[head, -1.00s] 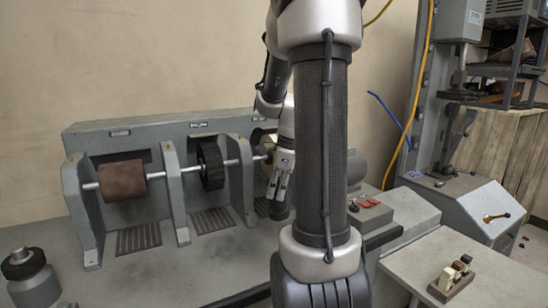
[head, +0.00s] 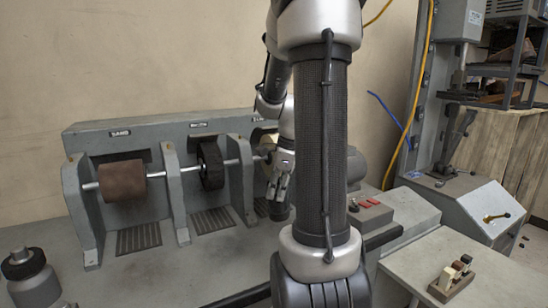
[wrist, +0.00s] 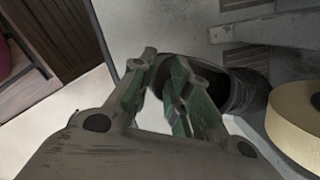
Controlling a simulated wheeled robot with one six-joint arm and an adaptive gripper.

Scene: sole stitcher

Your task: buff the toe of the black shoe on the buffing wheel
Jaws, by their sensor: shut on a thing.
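The black shoe (wrist: 240,88) is held by my gripper (wrist: 168,92), whose green-padded fingers are shut on its collar at the heel end. The toe points right in the wrist view, close to the cream buffing wheel (wrist: 298,115). I cannot tell whether they touch. In the head view my gripper (head: 281,187) hangs in front of the right-hand bay, and a dark part of the shoe (head: 278,211) shows below it. The buffing wheel (head: 263,139) there is mostly hidden behind my arm.
On the same shaft sit a brown sanding drum (head: 123,181) and a black brush wheel (head: 210,165), with grey upright brackets (head: 176,190) between bays. A red-switched panel (head: 370,210) is to the right. A metal canister (head: 28,275) stands front left.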

